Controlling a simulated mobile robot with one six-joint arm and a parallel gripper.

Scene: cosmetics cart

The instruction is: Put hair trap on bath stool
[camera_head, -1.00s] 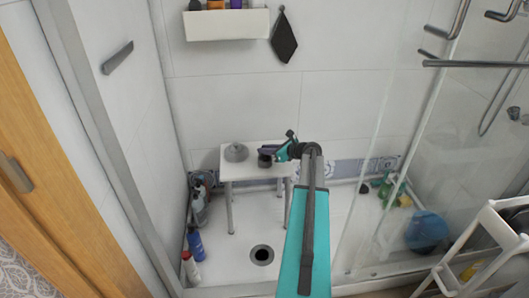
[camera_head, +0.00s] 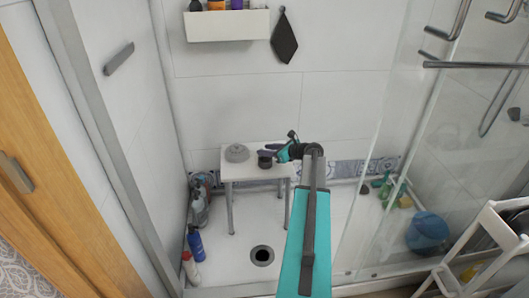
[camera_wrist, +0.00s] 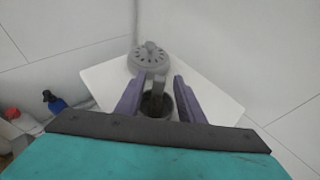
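The white bath stool (camera_head: 236,174) stands in the shower against the back wall. A small dark, round, cup-like piece with a grey upright stem, likely the hair trap (camera_head: 265,162), rests on the stool top near its middle. In the wrist view the hair trap (camera_wrist: 156,104) sits between my two purple fingers. My gripper (camera_head: 270,153) is over the stool top, around the piece. In the wrist view my gripper (camera_wrist: 160,82) looks open, with the fingers apart on both sides of the stem. The piece's lower part is partly hidden by the wrist.
A grey slotted disc with a knob (camera_head: 237,153) stands on the stool's left part, close to my fingers. A round floor drain (camera_head: 262,255) lies in front. Bottles (camera_head: 195,243) line the left wall. A glass panel (camera_head: 372,210) and a blue ball (camera_head: 427,232) are right.

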